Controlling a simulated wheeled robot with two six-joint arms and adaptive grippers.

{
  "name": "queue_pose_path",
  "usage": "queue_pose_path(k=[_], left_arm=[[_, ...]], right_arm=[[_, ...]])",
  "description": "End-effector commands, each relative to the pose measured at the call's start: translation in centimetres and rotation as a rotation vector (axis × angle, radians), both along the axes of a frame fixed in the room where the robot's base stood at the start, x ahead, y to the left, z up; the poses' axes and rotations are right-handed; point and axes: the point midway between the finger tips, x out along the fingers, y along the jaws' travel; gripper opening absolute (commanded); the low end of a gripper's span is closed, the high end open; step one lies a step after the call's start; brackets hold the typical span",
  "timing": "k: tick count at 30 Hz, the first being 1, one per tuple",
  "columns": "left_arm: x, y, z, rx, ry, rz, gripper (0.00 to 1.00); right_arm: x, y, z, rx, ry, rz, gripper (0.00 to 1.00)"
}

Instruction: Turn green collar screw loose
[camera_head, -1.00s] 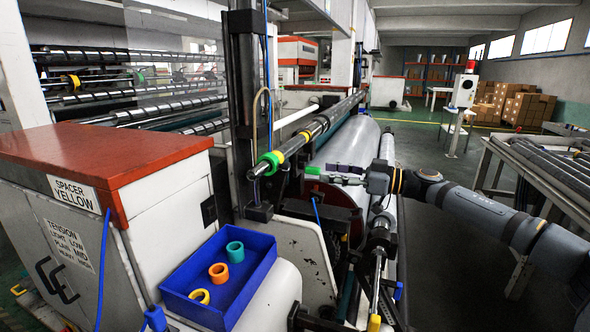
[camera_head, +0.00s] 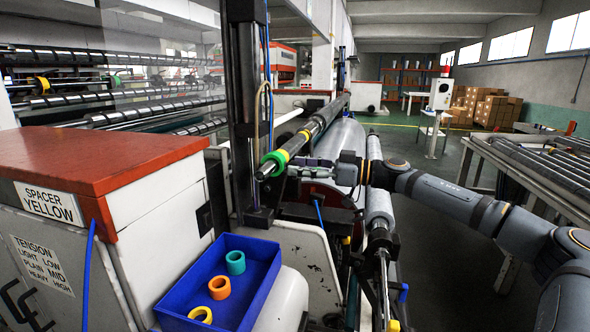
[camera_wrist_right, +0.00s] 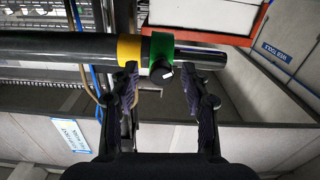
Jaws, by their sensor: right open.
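The green collar (camera_head: 273,163) sits around the near end of the dark shaft (camera_head: 315,127), beside a yellow collar (camera_head: 284,156). A small dark screw with a pale mark (camera_wrist_right: 167,73) shows at the green collar's lower edge. My right gripper (camera_head: 292,169) is at the collar. In the wrist view its two fingers (camera_wrist_right: 160,83) are apart, one on each side of the screw, with nothing held between them. My left gripper is out of view.
A blue bin (camera_head: 262,262) with teal, orange and yellow rings stands at the front. A red-topped cabinet (camera_head: 95,165) is at left. A black upright post (camera_head: 246,100) stands just left of the shaft end. A white roll (camera_head: 342,145) lies below the shaft.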

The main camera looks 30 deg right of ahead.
Motion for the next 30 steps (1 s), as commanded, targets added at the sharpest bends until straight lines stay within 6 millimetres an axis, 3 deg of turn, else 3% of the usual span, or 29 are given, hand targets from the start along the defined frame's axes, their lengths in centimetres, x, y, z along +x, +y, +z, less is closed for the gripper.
queue_pose_path(k=[2, 7, 12, 23, 30], left_arm=[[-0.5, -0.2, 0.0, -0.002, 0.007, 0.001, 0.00], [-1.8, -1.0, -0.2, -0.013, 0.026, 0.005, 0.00], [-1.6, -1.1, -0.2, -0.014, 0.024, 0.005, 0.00], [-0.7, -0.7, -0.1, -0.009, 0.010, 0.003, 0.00], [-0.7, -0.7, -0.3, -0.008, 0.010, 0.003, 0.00]], right_arm=[[0.0, 0.0, 0.0, 0.000, 0.000, 0.000, 0.45], [0.0, 0.0, 0.0, 0.000, 0.000, 0.000, 0.22], [0.0, 0.0, 0.0, 0.000, 0.000, 0.000, 0.00], [0.0, 0.0, 0.0, -0.032, -0.027, 0.001, 0.00], [-0.1, 0.1, -0.1, -0.145, -0.122, 0.002, 0.00]])
